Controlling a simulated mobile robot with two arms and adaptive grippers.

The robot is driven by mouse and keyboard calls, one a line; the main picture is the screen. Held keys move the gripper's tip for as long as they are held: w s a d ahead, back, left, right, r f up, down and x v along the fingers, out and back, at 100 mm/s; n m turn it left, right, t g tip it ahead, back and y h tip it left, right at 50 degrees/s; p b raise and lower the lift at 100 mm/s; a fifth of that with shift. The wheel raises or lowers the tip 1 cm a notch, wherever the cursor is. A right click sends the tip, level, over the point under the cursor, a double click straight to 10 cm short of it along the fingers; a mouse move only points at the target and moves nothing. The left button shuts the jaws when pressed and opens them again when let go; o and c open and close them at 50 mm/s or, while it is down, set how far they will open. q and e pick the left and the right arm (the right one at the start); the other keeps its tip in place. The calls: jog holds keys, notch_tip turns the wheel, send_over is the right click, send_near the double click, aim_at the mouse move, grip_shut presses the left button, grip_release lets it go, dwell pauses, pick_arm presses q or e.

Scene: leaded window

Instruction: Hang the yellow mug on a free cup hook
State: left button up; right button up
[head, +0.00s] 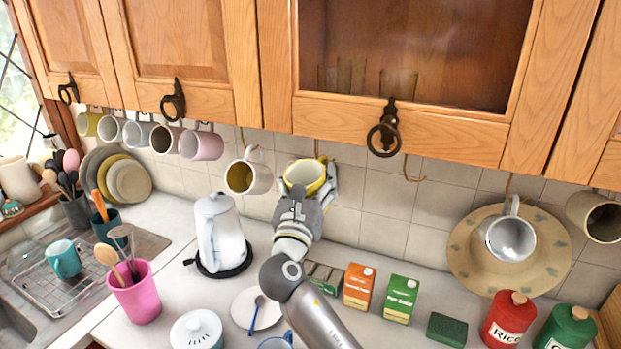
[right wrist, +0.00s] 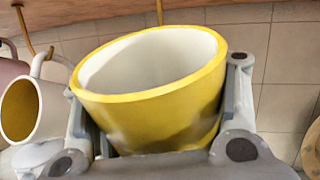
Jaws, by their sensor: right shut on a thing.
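The yellow mug (head: 304,176), with a white inside, is under the wall cabinet in the head view. My right gripper (head: 303,200) is shut on it, with a finger on either side. The mug (right wrist: 150,105) is tilted with its open mouth toward the top in the right wrist view. Its handle is mostly hidden; a bit of yellow shows at its upper edge in the head view. A brass cup hook (head: 316,148) is just above the mug; I cannot tell if they touch. Another bare hook (head: 410,170) is to the right. My left gripper is not in view.
A white mug with a mustard inside (head: 248,176) hangs close on the left. Several mugs hang further left, and a metal cup (head: 510,238) hangs right. A white kettle (head: 220,236), an orange carton (head: 358,286) and a green carton (head: 400,298) stand below.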

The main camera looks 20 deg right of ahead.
jog(key=o, duration=1.3)
